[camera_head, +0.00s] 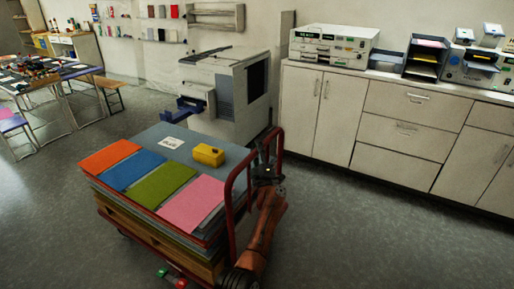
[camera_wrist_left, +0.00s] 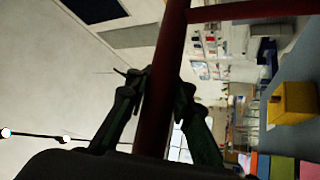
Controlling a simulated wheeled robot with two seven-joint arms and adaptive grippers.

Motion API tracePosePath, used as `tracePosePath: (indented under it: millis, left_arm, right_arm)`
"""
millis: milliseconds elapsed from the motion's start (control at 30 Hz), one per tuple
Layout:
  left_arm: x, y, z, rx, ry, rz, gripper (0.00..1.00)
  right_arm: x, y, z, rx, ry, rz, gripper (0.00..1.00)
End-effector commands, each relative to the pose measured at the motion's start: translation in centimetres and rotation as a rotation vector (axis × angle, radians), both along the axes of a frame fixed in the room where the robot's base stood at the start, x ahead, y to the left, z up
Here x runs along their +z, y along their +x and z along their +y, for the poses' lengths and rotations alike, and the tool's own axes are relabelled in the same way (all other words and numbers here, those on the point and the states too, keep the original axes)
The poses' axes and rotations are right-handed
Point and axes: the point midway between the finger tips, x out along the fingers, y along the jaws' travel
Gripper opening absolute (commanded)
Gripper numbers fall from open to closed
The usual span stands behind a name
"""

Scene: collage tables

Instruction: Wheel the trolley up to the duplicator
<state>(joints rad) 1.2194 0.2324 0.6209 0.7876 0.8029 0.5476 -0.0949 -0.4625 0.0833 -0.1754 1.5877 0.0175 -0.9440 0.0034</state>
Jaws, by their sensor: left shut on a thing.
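The trolley has a red tubular handle (camera_head: 231,205) at its right end and carries a stack of large boards on wood. It stands in the lower middle of the head view. My left gripper (camera_head: 265,164) is shut on the handle's upright; the wrist view shows its fingers (camera_wrist_left: 157,95) on both sides of the red bar (camera_wrist_left: 160,60). The duplicator (camera_head: 228,85), a pale grey floor-standing machine with a blue tray, is just behind the trolley. The trolley's load hides its lower front, so I cannot tell the gap. My right gripper is out of view.
Orange, blue, green and pink sheets, a white card and a yellow block (camera_head: 208,155) lie on the load. Cabinets (camera_head: 400,130) with machines on top line the right wall. A worktable (camera_head: 45,78) and stools stand at far left. Floor between is clear.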

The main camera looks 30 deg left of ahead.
Motion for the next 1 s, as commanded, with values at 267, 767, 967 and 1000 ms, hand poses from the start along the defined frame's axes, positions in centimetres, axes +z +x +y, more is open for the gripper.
tracePosePath:
  millis: [267,767,967,1000]
  left_arm:
    - [-1.5,0.3,-0.2,-0.019,-0.011,0.023,0.0]
    - [-1.4,-0.2,0.8,-0.006,-0.01,0.02,0.39]
    - [-1.0,-0.3,1.0,-0.002,-0.008,0.015,0.39]
    - [-0.9,-0.3,1.0,-0.001,-0.008,0.014,0.39]
  right_arm:
    - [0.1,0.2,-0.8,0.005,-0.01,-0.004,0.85]
    - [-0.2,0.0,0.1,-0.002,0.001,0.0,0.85]
    - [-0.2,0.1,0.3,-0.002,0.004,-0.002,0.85]
    - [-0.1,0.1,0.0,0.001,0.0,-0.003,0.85]
